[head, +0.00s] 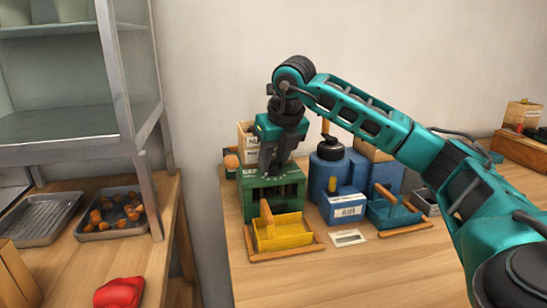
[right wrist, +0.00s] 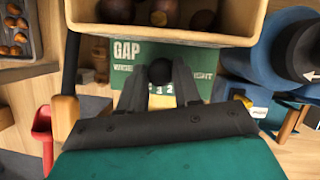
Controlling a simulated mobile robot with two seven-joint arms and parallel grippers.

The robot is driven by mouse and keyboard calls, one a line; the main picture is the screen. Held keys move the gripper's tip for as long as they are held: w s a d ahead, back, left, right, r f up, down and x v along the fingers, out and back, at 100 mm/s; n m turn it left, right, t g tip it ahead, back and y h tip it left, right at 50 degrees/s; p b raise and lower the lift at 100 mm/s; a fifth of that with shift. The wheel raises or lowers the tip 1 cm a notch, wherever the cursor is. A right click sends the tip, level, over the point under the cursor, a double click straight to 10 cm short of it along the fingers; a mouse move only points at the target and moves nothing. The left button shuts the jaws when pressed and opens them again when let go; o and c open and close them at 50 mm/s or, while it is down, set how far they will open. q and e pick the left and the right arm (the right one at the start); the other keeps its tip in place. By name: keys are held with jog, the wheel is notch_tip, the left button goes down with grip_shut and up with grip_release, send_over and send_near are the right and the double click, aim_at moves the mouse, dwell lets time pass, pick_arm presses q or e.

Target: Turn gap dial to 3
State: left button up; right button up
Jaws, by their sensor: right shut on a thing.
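The green machine (head: 292,205) stands on the wooden table, and my right gripper (head: 268,172) is down at its top. In the right wrist view its green panel (right wrist: 127,50) reads GAP, with WIDE at the left and a partly covered word ending in GHT at the right. The black gap dial knob (right wrist: 160,70) sits between the two dark fingers of my right gripper (right wrist: 160,82), which is shut on it. Part of a number scale, apparently 3 and 2, shows below the knob. The pointer's setting is hidden. My left gripper is not in view.
A wooden hopper (right wrist: 165,38) holding chestnuts is close above the dial. A yellow tray (head: 285,236) stands before the machine. Blue equipment (head: 345,172) and a blue tray (head: 398,212) stand to its right. A chestnut tray (head: 110,228) and red object (head: 120,291) are left.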

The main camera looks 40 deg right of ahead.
jog(key=shift+c, duration=1.4)
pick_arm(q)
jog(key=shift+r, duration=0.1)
pick_arm(e)
jog(key=shift+n, duration=0.3)
jog(key=shift+d+r+n+y+p, duration=0.1)
jog(key=shift+n+y+p, duration=0.2)
jog(key=shift+n+p, duration=0.2)
jog(key=n+y+p, duration=0.1)
jog(key=n+p, duration=0.1)
jog(key=n, duration=0.1)
jog(key=shift+d+n, duration=0.1)
jog(key=shift+n, duration=0.2)
jog(key=shift+r+n+y+p, duration=0.1)
jog(key=shift+n+y+p, duration=0.4)
jog(key=shift+n, duration=0.3)
jog(key=n+y+p, duration=0.1)
jog(key=n+p, duration=0.1)
jog(key=n, duration=0.1)
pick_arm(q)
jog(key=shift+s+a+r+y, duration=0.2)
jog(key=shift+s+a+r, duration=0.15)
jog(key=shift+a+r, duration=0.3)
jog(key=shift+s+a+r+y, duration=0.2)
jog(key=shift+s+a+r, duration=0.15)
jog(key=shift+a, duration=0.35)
pick_arm(e)
jog(key=shift+w+d+n+g, duration=0.1)
jog(key=shift+n+g, duration=0.2)
jog(key=shift+n, duration=0.1)
